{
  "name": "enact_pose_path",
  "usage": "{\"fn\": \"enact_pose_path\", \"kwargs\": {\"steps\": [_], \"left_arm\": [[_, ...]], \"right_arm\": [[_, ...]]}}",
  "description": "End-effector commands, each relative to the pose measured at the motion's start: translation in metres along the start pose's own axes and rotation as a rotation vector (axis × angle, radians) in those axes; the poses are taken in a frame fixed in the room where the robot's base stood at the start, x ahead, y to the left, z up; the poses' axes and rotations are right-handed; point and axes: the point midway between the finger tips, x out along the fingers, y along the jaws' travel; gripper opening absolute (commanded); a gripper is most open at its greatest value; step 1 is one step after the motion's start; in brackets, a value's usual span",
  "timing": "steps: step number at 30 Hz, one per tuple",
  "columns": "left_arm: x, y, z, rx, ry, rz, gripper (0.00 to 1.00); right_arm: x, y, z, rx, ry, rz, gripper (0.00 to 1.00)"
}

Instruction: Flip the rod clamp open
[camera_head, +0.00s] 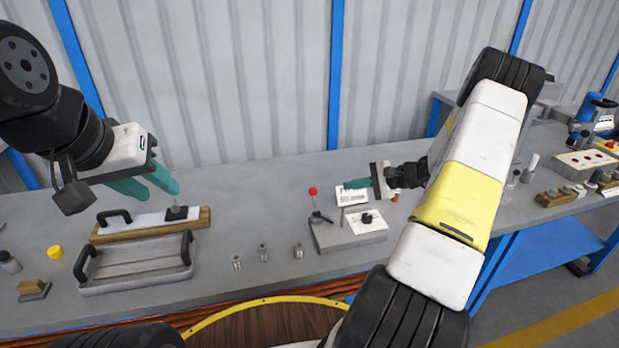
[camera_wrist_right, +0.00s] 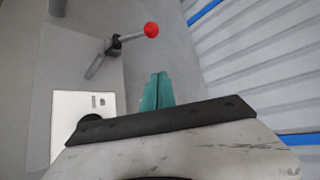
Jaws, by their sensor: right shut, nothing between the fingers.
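The rod clamp (camera_head: 317,214) sits on the left part of a grey fixture block (camera_head: 327,238). Its thin lever stands roughly upright in the head view, with a red ball (camera_head: 313,191) at its top. The clamp (camera_wrist_right: 114,45) and its red ball (camera_wrist_right: 151,30) also show in the right wrist view. My right gripper (camera_head: 349,184) is shut and empty, to the right of the red ball and apart from it. Its teal fingertips (camera_wrist_right: 162,75) are together below the ball in the wrist view. My left gripper (camera_head: 158,191) is open and empty above the bench's left side.
A white plate with a black knob (camera_head: 367,218) lies on the fixture's right part. A small sign (camera_head: 352,196) stands behind it. A grey tray (camera_head: 137,285) and a handled board (camera_head: 150,222) lie further left.

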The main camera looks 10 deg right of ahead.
Motion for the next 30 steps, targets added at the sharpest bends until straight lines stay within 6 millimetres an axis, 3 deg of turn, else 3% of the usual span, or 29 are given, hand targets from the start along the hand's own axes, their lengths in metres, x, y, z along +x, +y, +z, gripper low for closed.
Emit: {"fn": "enact_pose_path", "kwargs": {"steps": [5, 10, 23, 30], "left_arm": [[0.0, 0.0, 0.0, 0.0, 0.0, 0.0, 0.36], [0.0, 0.0, 0.0, 0.0, 0.0, 0.0, 0.36], [0.0, 0.0, 0.0, 0.0, 0.0, 0.0, 0.36], [0.0, 0.0, 0.0, 0.0, 0.0, 0.0, 0.36]], "right_arm": [[0.001, 0.0, 0.001, -0.001, -0.001, 0.001, 0.0], [0.017, -0.001, 0.002, -0.001, -0.004, 0.001, 0.0], [0.105, 0.001, 0.002, -0.001, -0.004, 0.003, 0.0], [0.089, 0.0, 0.032, -0.001, 0.0, 0.002, 0.0]]}}
